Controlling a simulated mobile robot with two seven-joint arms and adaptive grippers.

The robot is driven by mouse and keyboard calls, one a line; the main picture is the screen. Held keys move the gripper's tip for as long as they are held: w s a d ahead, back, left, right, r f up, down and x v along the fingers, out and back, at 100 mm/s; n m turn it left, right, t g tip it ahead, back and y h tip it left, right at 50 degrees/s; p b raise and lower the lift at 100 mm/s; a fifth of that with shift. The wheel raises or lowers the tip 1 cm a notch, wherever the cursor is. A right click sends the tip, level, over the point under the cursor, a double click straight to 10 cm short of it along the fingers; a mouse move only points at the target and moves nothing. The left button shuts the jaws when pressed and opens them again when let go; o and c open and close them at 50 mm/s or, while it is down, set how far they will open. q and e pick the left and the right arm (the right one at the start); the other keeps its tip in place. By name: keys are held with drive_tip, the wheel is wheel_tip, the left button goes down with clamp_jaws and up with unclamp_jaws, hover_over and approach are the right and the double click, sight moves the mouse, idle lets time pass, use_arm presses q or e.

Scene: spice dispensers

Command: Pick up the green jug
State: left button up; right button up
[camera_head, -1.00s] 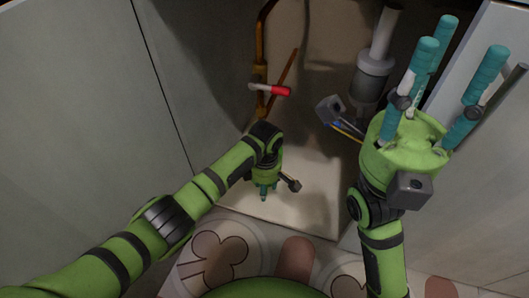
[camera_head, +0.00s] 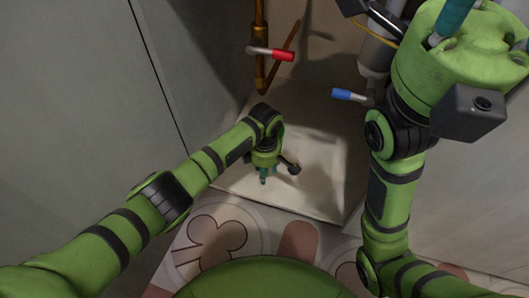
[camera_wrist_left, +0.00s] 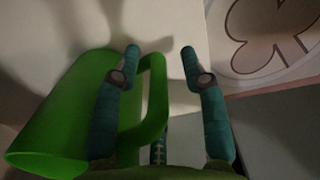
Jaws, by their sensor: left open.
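The green jug (camera_wrist_left: 62,115) is at the left of the left wrist view, its looped handle (camera_wrist_left: 154,100) facing right. My left gripper (camera_wrist_left: 162,58) is open. One finger is in front of the gap between jug body and handle, and another is right of the handle, so the handle lies between them. I cannot tell whether they touch it. In the head view my left gripper (camera_head: 264,180) points down low in the cabinet, and I cannot make out the jug there. My right gripper (camera_head: 460,60) is raised at the upper right, its fingers mostly out of frame.
A red-handled valve (camera_head: 270,53) sits on a copper pipe at the cabinet's back. A blue-handled valve (camera_head: 350,95) is right of it. Cabinet walls stand on both sides. The pale cabinet floor (camera_head: 310,190) is clear right of my left gripper.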

use_arm(q)
drive_tip(key=shift+f, duration=0.2)
clamp_jaws()
drive_tip(key=shift+w+r, duration=0.1)
drive_tip(key=shift+r, duration=0.05)
idle(0.3)
